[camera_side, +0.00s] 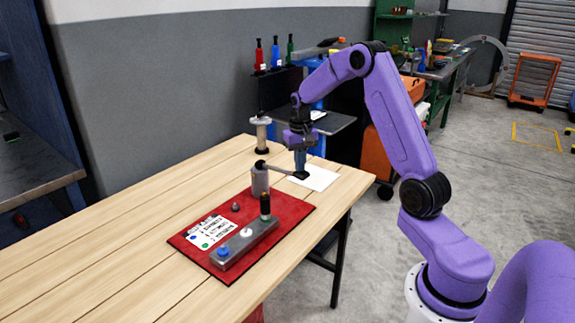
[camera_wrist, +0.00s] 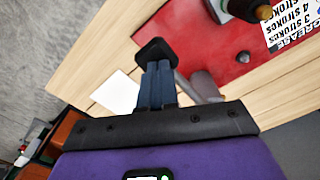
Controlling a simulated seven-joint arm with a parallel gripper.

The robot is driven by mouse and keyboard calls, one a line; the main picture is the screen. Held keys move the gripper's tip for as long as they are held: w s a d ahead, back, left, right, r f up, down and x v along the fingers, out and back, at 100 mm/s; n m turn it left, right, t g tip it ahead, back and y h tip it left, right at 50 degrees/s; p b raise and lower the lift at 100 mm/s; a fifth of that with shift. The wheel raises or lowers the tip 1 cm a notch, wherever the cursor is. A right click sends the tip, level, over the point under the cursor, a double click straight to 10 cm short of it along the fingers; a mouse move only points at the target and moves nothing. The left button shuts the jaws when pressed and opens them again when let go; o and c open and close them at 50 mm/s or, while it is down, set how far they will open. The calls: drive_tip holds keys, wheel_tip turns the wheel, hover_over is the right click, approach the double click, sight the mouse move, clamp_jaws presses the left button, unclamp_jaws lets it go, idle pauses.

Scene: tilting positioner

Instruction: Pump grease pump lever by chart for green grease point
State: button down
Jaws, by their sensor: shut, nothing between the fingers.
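The grease pump (camera_side: 260,181) is a grey cylinder on a red base plate (camera_side: 296,210). Its lever (camera_side: 281,171) reaches right to a black end pad, which also shows in the wrist view (camera_wrist: 155,48). My gripper (camera_side: 300,169) is shut and empty, with its tips at or just above the pad; contact is unclear. The chart (camera_side: 212,232) lies on the plate; the wrist view shows lines about strokes (camera_wrist: 290,22). A grey bar (camera_side: 233,251) carries a blue point (camera_side: 223,252), a white point (camera_side: 246,232) and a black-topped cylinder (camera_side: 265,205). I cannot make out a green point on the bar.
A pale spool-like post (camera_side: 261,134) stands on the wooden table (camera_side: 110,243) behind the pump. A white sheet (camera_side: 318,179) lies under the lever's end, near the table edge. Red, blue and green bottles (camera_side: 275,54) stand at the back. The table's left part is clear.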

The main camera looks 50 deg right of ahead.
wheel_tip(320, 180, up, 11)
idle(1.0)
drive_tip(key=shift+f, duration=0.35)
idle(0.4)
drive_tip(key=shift+f, duration=3.25)
drive_tip(key=shift+f, duration=3.75)
drive_tip(key=shift+r, duration=0.1)
wheel_tip(320, 180, up, 14)
drive_tip(key=shift+r, duration=0.25)
